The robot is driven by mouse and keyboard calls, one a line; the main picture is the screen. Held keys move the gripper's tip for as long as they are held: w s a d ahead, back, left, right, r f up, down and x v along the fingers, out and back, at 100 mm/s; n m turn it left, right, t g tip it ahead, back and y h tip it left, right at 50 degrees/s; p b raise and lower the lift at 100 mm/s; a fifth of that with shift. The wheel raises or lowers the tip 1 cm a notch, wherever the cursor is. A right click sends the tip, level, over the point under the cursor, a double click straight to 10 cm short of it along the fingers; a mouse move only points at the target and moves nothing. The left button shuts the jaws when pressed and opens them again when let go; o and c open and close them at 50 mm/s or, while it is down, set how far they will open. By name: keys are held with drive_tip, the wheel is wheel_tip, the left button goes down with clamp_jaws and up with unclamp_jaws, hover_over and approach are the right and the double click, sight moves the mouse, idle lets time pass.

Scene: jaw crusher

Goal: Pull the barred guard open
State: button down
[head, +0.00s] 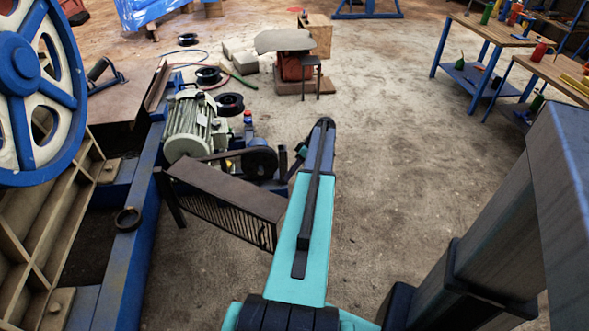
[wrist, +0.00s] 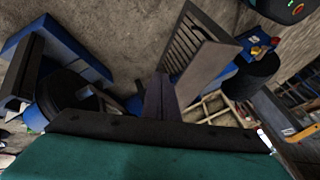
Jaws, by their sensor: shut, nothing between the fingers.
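The barred guard (head: 225,202) is a brown box-like cover with a flat top and a row of upright bars on its front side. It stands beside the motor and belt pulley, left of my arm in the head view. In the wrist view the guard (wrist: 208,72) shows its flat plate and dark bars, up and right of my fingers. My gripper (wrist: 161,84) is shut and empty, its two dark fingers together. The fingertips appear close to the guard's lower end in that picture; I cannot tell whether they touch. In the head view my arm hides most of the gripper.
A grey-green motor (head: 194,127) and a black pulley (head: 260,163) adjoin the guard. A blue frame (head: 135,235) and large flywheel (head: 28,65) stand at left. Workbenches (head: 490,40) stand at the right back. The floor (head: 410,150) right of my arm is clear.

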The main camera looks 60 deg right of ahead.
drive_tip(key=w+a+f, duration=0.1)
drive_tip(key=a+f, duration=0.1)
drive_tip(key=a, duration=0.3)
drive_tip(key=shift+w+a+f, duration=0.2)
drive_tip(key=shift+a+f, duration=0.05)
drive_tip(key=shift+f, duration=0.05)
drive_tip(key=shift+a, duration=0.1)
idle(0.4)
